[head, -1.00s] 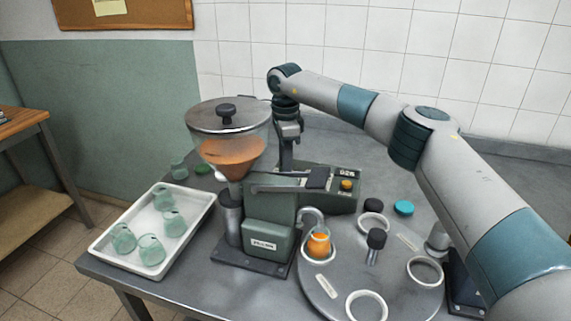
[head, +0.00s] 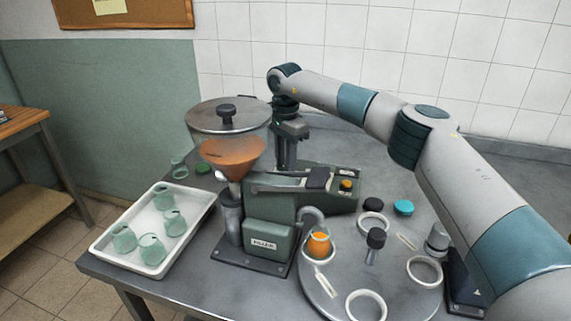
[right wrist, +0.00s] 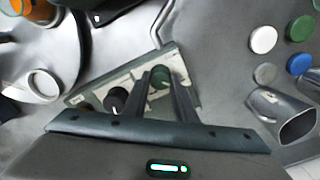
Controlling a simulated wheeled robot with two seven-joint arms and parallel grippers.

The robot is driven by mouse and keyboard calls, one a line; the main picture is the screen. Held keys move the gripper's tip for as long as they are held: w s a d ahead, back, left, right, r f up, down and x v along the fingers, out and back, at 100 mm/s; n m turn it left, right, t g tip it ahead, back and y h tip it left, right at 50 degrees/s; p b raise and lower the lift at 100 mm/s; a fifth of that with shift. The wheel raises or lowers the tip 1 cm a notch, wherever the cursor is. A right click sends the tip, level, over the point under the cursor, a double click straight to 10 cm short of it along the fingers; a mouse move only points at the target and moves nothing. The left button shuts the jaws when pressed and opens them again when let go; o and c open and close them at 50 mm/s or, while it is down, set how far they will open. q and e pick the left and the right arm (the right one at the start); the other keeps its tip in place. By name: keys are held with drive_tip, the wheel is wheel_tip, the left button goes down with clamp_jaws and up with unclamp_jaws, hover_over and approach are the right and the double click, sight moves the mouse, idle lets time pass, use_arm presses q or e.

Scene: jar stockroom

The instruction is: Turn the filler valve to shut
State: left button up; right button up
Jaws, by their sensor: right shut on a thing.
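Which way the held knob points is hidden. My left gripper is not in view.
A white tray (head: 101,247) with several green glass jars stands at the left. A round turntable (head: 335,285) with white rings is at the front right.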

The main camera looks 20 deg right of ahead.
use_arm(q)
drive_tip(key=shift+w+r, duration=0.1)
use_arm(e)
drive_tip(key=shift+r, duration=0.1)
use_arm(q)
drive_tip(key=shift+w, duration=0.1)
use_arm(e)
drive_tip(key=o, duration=1)
drive_tip(key=shift+o, duration=0.2)
drive_tip(key=shift+r, duration=0.6)
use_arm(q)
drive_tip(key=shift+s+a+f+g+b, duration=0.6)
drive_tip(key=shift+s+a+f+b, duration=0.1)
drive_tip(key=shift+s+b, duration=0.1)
use_arm(e)
wheel_tip(320, 180, up, 16)
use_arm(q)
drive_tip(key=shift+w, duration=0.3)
